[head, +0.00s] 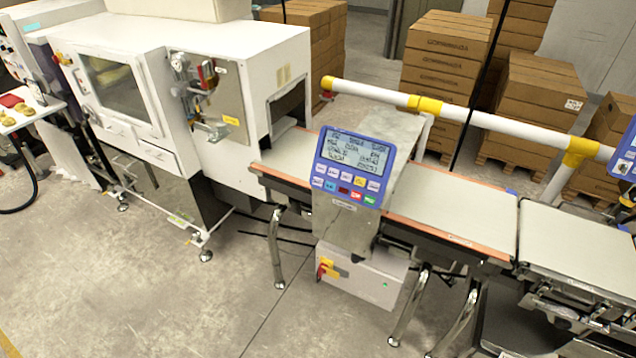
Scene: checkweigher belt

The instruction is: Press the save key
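The blue control panel (383,150) of the checkweigher sits tilted on a metal housing (345,225) in the middle of the head view. Its lit screen (352,153) shows several lines of dark text. Below the screen are two rows of small keys, mostly white, with a yellow key (360,180) in the upper row. The lower row has a dark red key (343,190), a red key (356,195) and a green key (369,199). The key labels are too small to read, so I cannot tell which one is save. Neither of my grippers is in view.
A conveyor belt (450,205) runs behind the panel to the right. A white and yellow rail (480,118) crosses above it. A white machine (130,120) stands at the left. Stacked cartons (440,65) stand behind. The floor (150,270) in front is open.

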